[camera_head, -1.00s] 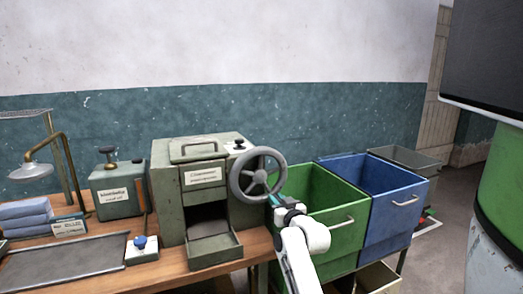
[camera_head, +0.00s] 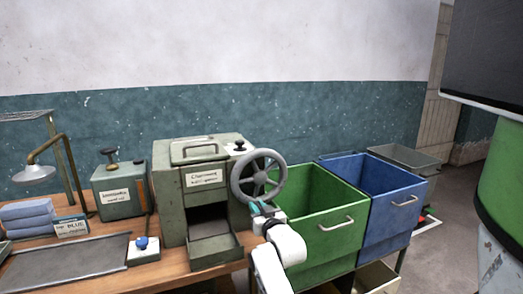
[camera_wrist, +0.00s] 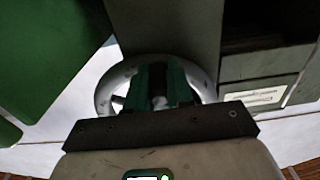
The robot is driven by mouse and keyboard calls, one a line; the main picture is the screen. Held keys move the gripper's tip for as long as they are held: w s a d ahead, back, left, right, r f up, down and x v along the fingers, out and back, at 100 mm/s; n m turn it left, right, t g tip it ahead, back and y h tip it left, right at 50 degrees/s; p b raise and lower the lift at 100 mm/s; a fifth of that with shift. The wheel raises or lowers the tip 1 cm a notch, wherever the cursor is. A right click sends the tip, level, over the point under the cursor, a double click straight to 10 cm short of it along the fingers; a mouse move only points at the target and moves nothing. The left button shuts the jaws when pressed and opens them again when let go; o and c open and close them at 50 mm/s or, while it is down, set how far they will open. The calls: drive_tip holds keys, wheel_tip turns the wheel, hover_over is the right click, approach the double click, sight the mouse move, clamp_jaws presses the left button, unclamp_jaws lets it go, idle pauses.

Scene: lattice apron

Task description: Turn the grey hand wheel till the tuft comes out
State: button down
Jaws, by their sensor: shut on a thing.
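The grey hand wheel (camera_head: 258,176) stands on the right side of the green-grey machine (camera_head: 203,158). My gripper (camera_head: 262,208) is at the lower rim of the wheel, and its jaws are shut on it. In the wrist view the green fingers (camera_wrist: 160,85) lie over the pale wheel rim (camera_wrist: 107,92), hiding part of it. The open tray (camera_head: 215,248) at the machine's front looks empty. No tuft shows in any view.
A green bin (camera_head: 322,240) and a blue bin (camera_head: 385,222) stand right of the machine, close to my arm. On the bench to the left are a metal tray (camera_head: 65,270), a blue button box (camera_head: 142,251) and a green-grey canister (camera_head: 118,190).

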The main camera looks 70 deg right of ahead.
sight(237, 195)
drive_tip(key=shift+f, duration=0.35)
drive_tip(key=shift+w+a+r, duration=0.35)
drive_tip(key=shift+w+a, duration=0.15)
drive_tip(key=shift+w, duration=0.1)
drive_tip(key=shift+w+a+r, duration=0.35)
drive_tip(key=shift+w+a, duration=0.15)
drive_tip(key=shift+w, duration=0.05)
drive_tip(key=shift+w+a+r, duration=0.1)
drive_tip(key=shift+r, duration=0.2)
drive_tip(key=shift+w+a+r+p, duration=0.1)
drive_tip(key=shift+w+a+r, duration=0.2)
drive_tip(key=shift+r, duration=0.2)
drive_tip(key=shift+w+a+r+p, duration=0.1)
drive_tip(key=shift+w+a+r, duration=0.2)
drive_tip(key=shift+r, duration=0.2)
drive_tip(key=shift+w+a+r+p, duration=0.1)
drive_tip(key=shift+w+a+r, duration=0.1)
drive_tip(key=shift+w+r, duration=0.25)
drive_tip(key=shift+s, duration=0.15)
